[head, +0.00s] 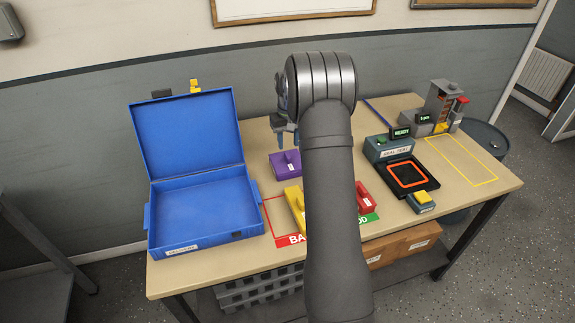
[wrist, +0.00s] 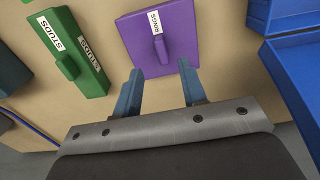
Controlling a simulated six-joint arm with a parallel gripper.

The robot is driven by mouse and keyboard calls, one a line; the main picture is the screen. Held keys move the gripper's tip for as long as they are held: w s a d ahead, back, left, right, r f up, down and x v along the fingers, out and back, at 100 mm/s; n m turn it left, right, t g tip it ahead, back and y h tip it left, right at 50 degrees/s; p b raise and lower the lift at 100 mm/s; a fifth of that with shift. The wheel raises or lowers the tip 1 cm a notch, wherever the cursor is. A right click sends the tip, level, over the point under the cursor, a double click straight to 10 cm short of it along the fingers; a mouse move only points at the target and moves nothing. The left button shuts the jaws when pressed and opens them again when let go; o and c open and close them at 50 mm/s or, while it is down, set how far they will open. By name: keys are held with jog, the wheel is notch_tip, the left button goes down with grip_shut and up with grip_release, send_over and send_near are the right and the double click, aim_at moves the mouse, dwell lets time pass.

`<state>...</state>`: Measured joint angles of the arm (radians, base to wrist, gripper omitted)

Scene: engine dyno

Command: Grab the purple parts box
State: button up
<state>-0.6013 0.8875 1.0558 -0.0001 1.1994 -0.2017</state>
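The purple parts box (head: 285,166) sits on the table between the blue case and my arm. In the wrist view it is the purple box labelled RINGS (wrist: 178,52), with a raised handle on its lid. My gripper (head: 286,137) is above and just behind the box in the head view, partly hidden by my arm. In the wrist view my gripper (wrist: 160,76) is open and empty, its two fingers apart by the box's near edge. The handle is beyond the fingertips, not between them.
An open blue case (head: 195,215) stands at the left, near the purple box. A yellow box (head: 294,200) and a red box (head: 364,197) are partly behind my arm. A green STUDS box (wrist: 75,55) lies beside the purple one. A scale (head: 408,176) stands at right.

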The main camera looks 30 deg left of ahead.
aim_at(288, 155)
jog(key=shift+s+a+f, duration=0.1)
jog(key=shift+f, duration=2.55)
grip_shut()
